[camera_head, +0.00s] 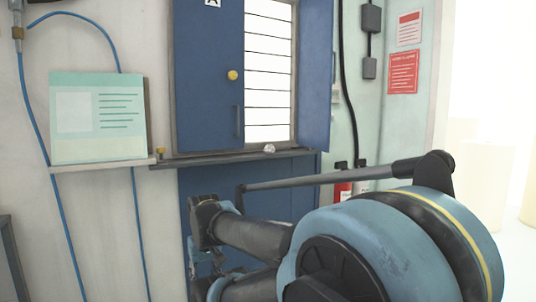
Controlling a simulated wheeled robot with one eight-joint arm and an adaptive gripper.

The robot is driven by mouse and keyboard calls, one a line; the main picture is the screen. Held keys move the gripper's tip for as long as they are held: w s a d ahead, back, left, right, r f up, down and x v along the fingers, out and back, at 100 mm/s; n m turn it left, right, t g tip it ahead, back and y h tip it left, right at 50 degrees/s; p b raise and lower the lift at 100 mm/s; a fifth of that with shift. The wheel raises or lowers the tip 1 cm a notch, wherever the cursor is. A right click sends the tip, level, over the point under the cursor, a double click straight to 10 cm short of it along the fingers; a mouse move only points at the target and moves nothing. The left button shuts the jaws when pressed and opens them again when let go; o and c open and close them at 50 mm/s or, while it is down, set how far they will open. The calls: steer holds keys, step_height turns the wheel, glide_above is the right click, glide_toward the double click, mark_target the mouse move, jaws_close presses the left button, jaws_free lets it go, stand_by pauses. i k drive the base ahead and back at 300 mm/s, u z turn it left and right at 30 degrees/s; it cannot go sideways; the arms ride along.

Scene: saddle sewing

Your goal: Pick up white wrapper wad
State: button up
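A small, crumpled, whitish wad (269,148) rests on the dark sill (215,160) below the right part of the window opening. It looks like the white wrapper wad. My arm fills the lower right and reaches left, below the sill. The end of my arm, around my gripper (203,255), is at the lower middle, below and left of the wad and apart from it. My own arm links partly cover it, and I cannot make out its fingers.
A blue shutter door (208,90) stands left of the barred opening (268,75), with another blue panel (315,75) at its right. A pale green board (98,115) stands on a ledge at left. Red extinguishers (343,190) stand behind my arm. Blue hoses hang at left.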

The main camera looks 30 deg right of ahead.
mark_target(269, 149)
steer(key=u, duration=1.9)
steer(key=i, duration=1.05)
steer(key=z, duration=3.7)
